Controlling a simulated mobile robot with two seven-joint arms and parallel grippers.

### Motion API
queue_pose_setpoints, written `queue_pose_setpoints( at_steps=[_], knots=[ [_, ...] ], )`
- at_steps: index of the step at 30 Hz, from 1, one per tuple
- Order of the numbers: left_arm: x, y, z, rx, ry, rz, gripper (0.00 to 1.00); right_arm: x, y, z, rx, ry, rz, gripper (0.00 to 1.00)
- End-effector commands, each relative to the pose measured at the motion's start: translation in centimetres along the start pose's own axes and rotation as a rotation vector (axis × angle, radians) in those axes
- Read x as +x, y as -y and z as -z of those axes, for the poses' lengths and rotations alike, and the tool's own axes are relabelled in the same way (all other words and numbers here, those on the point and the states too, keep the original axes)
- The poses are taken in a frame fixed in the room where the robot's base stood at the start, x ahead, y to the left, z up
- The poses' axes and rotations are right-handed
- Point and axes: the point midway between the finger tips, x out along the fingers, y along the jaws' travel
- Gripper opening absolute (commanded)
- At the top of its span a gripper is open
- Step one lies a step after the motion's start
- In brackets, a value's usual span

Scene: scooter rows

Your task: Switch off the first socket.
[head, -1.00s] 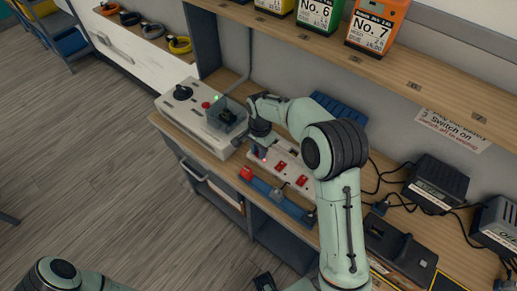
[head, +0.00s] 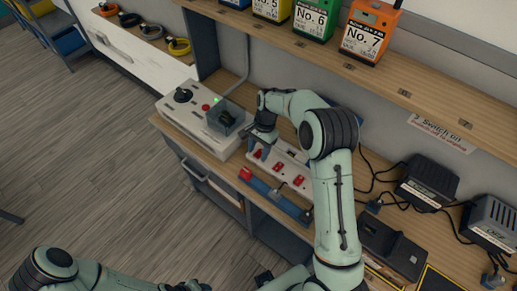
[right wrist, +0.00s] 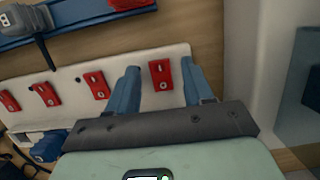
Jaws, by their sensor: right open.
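A white socket strip (head: 291,163) with red rocker switches lies on the bench. In the right wrist view the strip (right wrist: 68,72) runs across the picture, and its rightmost red switch (right wrist: 161,74) sits between my blue fingers. My right gripper (right wrist: 160,68) is open, one finger on each side of that switch; I cannot tell whether it touches the strip. In the head view the right gripper (head: 260,150) is over the strip's left end and hides part of it. Other red switches (right wrist: 97,85) lie to its left.
A grey control box (head: 203,121) with a clear cover stands left of the strip. Black chargers (head: 430,182) and cables are at the right. A shelf (head: 385,85) with labelled boxes overhangs behind.

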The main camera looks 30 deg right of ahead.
Motion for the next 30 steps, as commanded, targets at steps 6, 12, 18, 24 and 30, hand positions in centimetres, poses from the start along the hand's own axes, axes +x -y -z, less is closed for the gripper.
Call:
queue_pose_setpoints(
  at_steps=[6,12,18,24,30],
  knots=[
    [-0.2,-0.1,0.1,0.001,-0.002,-0.001,0.43,-1.9,0.1,0.1,0.0,-0.003,0.004,0.51],
    [-1.0,-0.5,0.6,0.003,-0.008,-0.003,0.43,-6.4,0.2,0.0,0.0,-0.004,0.006,0.51],
    [-1.8,-1.0,1.1,0.006,-0.015,-0.005,0.43,-10.6,0.2,0.0,0.0,-0.002,0.005,0.51],
    [-2.3,-1.4,1.5,0.007,-0.02,-0.007,0.43,-13.0,0.1,0.0,0.0,-0.001,0.002,0.51],
    [-2.4,-1.4,1.5,0.007,-0.021,-0.007,0.43,-13.4,0.0,0.0,0.0,0.0,0.0,0.51]
  ],
)
